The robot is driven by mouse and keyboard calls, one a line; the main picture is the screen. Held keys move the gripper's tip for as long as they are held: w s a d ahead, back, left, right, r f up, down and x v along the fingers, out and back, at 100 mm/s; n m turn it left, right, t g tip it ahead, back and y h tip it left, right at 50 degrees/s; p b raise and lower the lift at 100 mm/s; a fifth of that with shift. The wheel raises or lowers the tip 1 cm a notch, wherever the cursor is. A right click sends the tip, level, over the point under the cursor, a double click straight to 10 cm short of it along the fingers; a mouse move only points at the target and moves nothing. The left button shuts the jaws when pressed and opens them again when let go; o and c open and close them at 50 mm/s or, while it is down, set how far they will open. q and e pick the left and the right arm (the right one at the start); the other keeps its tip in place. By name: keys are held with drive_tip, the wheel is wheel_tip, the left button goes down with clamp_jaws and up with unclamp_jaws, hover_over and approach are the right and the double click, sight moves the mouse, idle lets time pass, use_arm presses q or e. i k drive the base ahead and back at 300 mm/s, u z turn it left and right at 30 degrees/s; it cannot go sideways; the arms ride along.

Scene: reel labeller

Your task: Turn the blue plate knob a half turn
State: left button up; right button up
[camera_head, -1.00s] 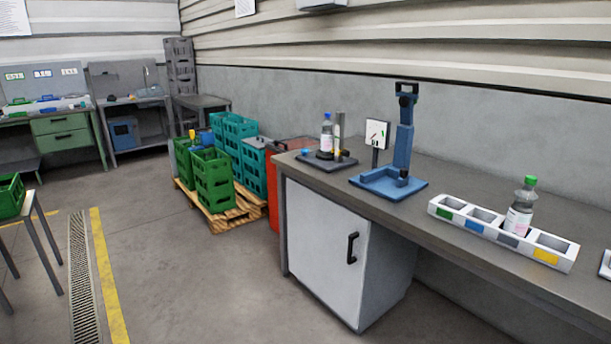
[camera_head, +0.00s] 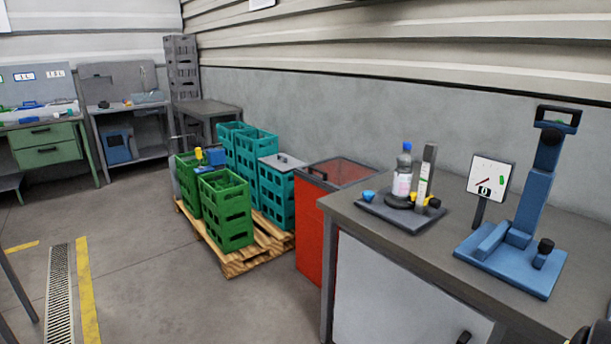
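A small blue knob (camera_head: 368,196) sits at the left end of a dark plate (camera_head: 385,212) on the bench. A capped bottle (camera_head: 402,176) stands upright on that plate, beside a grey upright post (camera_head: 426,172) and small yellow and black parts. To the right is a blue press-like stand (camera_head: 533,195) on a blue base plate (camera_head: 500,272), with a black knob (camera_head: 546,245) on the base. Neither gripper shows. A dark rounded shape cut off at the bottom right corner cannot be made out clearly.
A white dial panel (camera_head: 489,178) stands on a post between the two plates. The grey bench (camera_head: 350,202) has a white cabinet below. A red bin (camera_head: 312,240) stands left of it, near green crates (camera_head: 226,212) and teal crates on a pallet (camera_head: 245,260). The left floor is open.

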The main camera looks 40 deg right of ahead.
sight(368, 195)
drive_tip(key=z, duration=0.3)
drive_tip(key=i, duration=1.85)
drive_tip(key=z, duration=0.9)
